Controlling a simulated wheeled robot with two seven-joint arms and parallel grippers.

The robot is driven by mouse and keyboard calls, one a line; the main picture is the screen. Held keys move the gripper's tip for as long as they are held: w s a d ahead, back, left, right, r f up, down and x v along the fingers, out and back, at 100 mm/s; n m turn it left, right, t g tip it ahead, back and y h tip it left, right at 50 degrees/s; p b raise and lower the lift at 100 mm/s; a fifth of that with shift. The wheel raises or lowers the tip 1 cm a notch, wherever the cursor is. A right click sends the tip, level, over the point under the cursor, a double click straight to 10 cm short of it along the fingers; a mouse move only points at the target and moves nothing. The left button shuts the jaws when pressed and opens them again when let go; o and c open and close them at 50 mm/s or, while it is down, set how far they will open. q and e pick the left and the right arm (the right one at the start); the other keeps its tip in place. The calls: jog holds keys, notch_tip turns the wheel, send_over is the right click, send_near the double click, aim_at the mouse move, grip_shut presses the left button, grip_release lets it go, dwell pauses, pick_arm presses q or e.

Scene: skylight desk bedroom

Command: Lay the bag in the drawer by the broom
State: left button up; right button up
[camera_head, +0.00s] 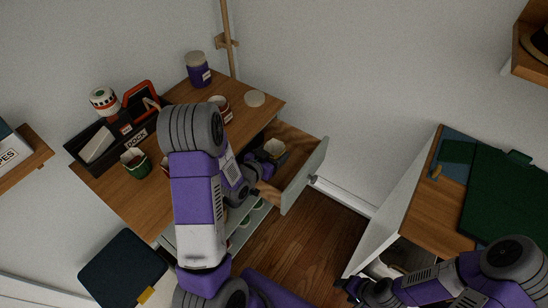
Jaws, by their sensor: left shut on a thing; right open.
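The drawer (306,177) stands pulled out from the right side of the wooden desk, its pale front facing right. The broom (226,38) shows as a wooden pole upright against the wall behind the desk. My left arm reaches over the desk, and my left gripper (271,163) is at the open drawer. It is shut on a small pale thing, apparently the bag (274,147), at the drawer's inner side. The arm hides part of it, and I cannot tell whether it touches the drawer floor. My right gripper (352,288) is open and empty at the lower right, by a white cabinet.
The desk (115,190) carries a dark tool caddy (105,147), a green cup (136,162), a purple jar (198,70) and a round lid (254,98). A dark-seated chair (122,268) is at lower left. The white cabinet (392,215) stands at right; wooden floor lies between.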

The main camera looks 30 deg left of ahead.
pick_arm(q)
notch_tip(320, 180, down, 2)
jog(key=shift+r, duration=0.1)
jog(key=shift+f+b, duration=0.6)
jog(key=shift+b, duration=0.35)
jog(key=o, duration=1)
jog(key=shift+r, duration=0.1)
